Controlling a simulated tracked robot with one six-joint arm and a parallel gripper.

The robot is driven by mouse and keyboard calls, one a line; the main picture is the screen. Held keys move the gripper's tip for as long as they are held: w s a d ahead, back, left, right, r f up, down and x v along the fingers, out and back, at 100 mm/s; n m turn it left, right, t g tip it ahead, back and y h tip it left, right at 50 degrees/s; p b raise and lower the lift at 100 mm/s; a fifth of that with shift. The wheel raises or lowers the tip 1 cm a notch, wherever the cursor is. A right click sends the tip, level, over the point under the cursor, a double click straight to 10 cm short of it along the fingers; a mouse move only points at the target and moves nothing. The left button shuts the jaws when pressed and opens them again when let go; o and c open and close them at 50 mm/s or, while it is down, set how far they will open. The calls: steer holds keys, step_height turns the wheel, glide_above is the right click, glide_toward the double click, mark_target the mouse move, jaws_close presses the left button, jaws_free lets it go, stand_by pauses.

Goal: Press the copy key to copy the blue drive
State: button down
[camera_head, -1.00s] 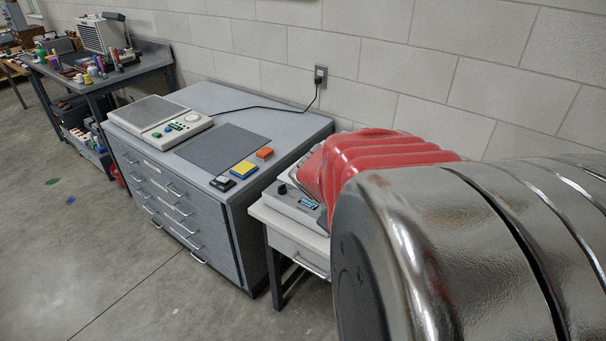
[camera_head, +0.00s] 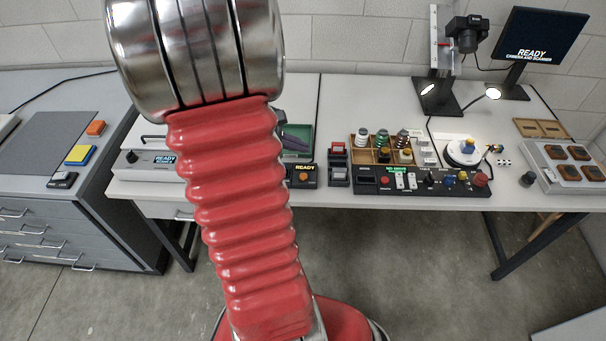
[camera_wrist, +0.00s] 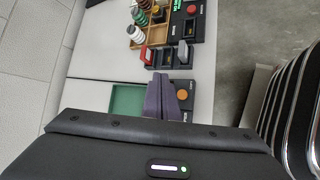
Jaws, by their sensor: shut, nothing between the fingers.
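My gripper (camera_wrist: 160,98) is shut and empty, its dark purple-grey fingers side by side. In the wrist view it is over or beside a green tray (camera_wrist: 122,99), next to a black box with a round orange button (camera_wrist: 183,95). In the head view the same orange button (camera_head: 303,176) sits on a box with a lit READY display. I cannot read a copy label on it. Right of it stands a small dark dock (camera_head: 338,182) with a red piece and a pale piece; it also shows in the wrist view (camera_wrist: 166,56). I cannot make out a blue drive.
A control panel (camera_head: 420,186) with several knobs and a wooden spool rack (camera_head: 372,156) stand right of the dock. Further right are a turntable (camera_head: 466,158), a camera (camera_head: 467,33) and a monitor (camera_head: 541,48).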

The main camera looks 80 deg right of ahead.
steer(key=shift+f, duration=0.1)
glide_toward(304, 176)
steer(key=shift+s+d+f, duration=0.4)
steer(key=shift+s+d, duration=0.2)
steer(key=shift+d, duration=0.15)
steer(key=shift+s+d+f, duration=0.4)
steer(key=shift+s+d, duration=0.25)
steer(key=shift+d, duration=0.1)
steer(key=shift+s+d+f, duration=0.4)
steer(key=shift+s+d, duration=0.2)
steer(key=shift+d, duration=0.15)
stand_by(0.4)
steer(key=shift+f, duration=0.3)
steer(key=shift+f, duration=0.5)
stand_by(0.9)
stand_by(0.3)
steer(key=shift+r, duration=0.9)
steer(key=shift+r, duration=0.1)
